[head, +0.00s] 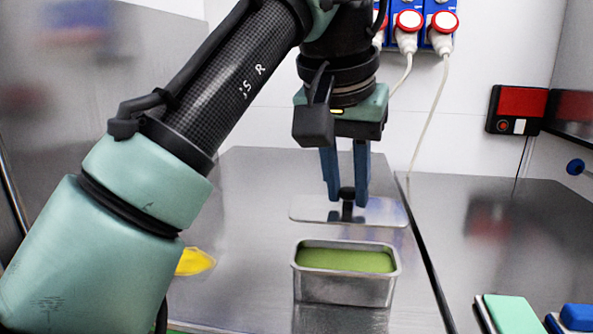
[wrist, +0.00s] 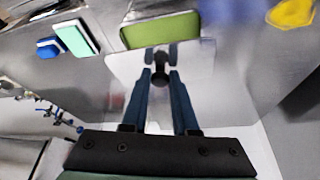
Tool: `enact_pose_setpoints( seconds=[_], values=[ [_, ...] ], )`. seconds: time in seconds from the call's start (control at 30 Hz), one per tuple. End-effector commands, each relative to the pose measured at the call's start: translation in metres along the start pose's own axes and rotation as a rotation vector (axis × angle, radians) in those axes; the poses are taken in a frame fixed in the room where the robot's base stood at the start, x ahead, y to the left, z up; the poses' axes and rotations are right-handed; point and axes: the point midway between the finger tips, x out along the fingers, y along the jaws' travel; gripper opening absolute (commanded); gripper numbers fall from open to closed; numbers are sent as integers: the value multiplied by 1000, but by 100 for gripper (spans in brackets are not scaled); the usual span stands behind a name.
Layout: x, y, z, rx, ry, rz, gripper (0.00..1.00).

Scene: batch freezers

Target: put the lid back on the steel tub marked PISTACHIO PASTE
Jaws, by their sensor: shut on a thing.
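An open steel tub (head: 345,290) filled with green paste stands on the steel counter; no marking on it can be read. In the wrist view the tub (wrist: 127,17) is partly hidden behind the lid's edge. The flat steel lid (head: 310,209) is level and behind the tub in the head view, not over its opening there. My gripper (head: 347,192) points down, its blue fingers shut on the black knob of the lid. The wrist view shows the gripper (wrist: 161,70) at the knob, with the lid (wrist: 195,75) spread around it. I cannot tell how high the lid is.
A yellow thing (head: 195,262) lies left of the tub, partly behind my arm. A pale green block (head: 512,314) and a blue one (head: 577,317) are at the lower right. White cables hang from red-and-white plugs (head: 443,24) on the back wall. The right counter is mostly clear.

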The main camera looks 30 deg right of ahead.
Motion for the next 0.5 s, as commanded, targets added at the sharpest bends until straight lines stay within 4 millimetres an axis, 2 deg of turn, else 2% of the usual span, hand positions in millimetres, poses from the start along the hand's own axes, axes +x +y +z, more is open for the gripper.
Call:
enact_pose_setpoints(
  seconds=[0.5],
  values=[
    [46, 0, 19, 0, 0, 3, 0]
  ],
)
